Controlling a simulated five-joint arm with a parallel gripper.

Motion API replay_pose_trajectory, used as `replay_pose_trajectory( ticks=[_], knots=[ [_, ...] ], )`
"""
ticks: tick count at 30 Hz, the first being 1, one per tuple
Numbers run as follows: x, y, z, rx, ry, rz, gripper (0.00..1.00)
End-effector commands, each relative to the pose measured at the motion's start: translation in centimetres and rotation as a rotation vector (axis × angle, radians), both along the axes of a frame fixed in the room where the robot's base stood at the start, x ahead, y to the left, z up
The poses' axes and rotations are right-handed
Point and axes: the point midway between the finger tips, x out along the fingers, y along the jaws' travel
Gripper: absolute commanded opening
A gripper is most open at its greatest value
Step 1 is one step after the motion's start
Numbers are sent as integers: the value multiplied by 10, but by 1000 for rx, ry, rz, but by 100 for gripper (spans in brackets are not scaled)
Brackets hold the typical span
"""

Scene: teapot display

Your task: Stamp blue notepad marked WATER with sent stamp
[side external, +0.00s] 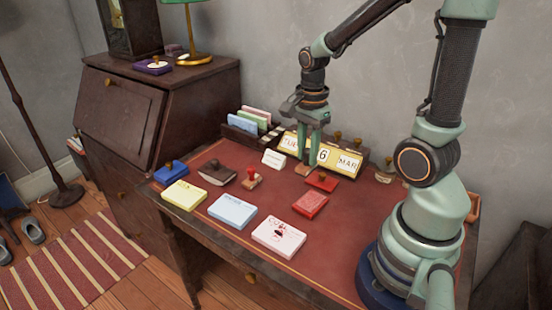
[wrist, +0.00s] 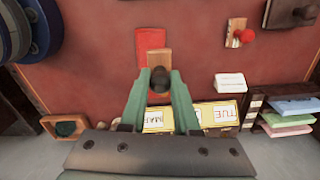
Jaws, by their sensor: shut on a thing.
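The light blue notepad (side external: 232,211) lies near the front edge of the desk in the side view, between a yellow and a white notepad. Its lettering is too small to read. My gripper (side external: 311,158) is over the back of the desk, in front of the calendar. In the wrist view my gripper (wrist: 160,88) is shut on a wooden stamp (wrist: 157,60) with a dark knob. I cannot tell which stamp it is or whether it touches the desk. A red pad (wrist: 149,42) lies just beyond it.
The calendar (side external: 342,161) stands behind my gripper. A small white card (side external: 273,159), a red-handled stamp (side external: 251,179) and a dark brown blotter (side external: 217,173) lie to the left. The yellow notepad (side external: 184,195), white notepad (side external: 279,238) and blue ink pad (side external: 170,173) occupy the front and left.

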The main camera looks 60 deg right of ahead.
Motion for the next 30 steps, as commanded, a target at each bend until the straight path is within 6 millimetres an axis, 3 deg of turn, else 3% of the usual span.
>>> replay_pose_trajectory(
  ticks=[3,7,24,30],
  knots=[
    [-15,-1,-13,0,2,-2,0],
    [-21,-2,-21,0,1,0,0],
    [-21,-1,-69,0,2,0,0],
    [-20,-2,-78,0,0,0,0]
  ],
)
